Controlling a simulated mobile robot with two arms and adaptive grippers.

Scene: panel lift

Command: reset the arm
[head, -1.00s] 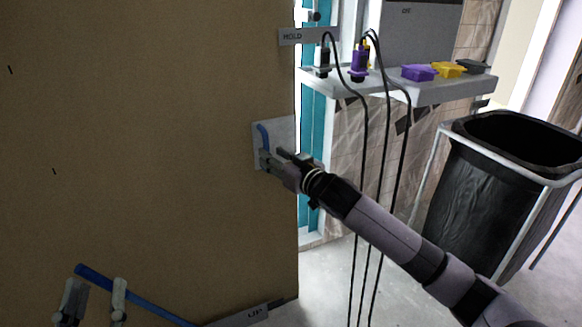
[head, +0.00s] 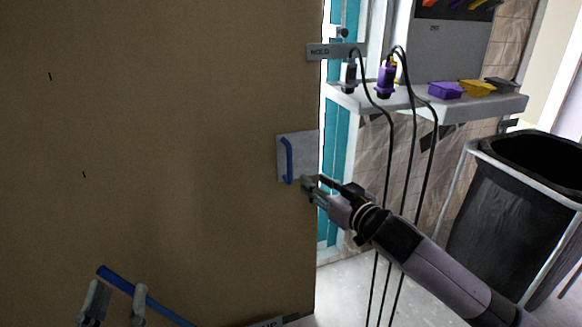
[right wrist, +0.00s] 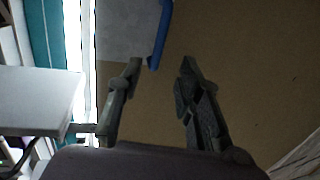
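A large brown panel (head: 180,130) fills the left of the head view. A light plate with a blue handle (head: 288,160) is fixed near its right edge. My right gripper (head: 313,182) is just below and right of that handle, apart from it. In the right wrist view its two fingers (right wrist: 160,72) are spread with nothing between them, and the blue handle (right wrist: 160,35) shows beyond the tips. My left gripper (head: 117,290) is at the bottom left with its fingers apart, beside a blue bar (head: 150,300). Contact with that bar cannot be told.
A shelf (head: 470,106) with hanging black cables and purple, yellow and dark trays stands right of the panel. A black bin (head: 510,215) in a pale frame is at the far right. Pale floor shows between panel and bin.

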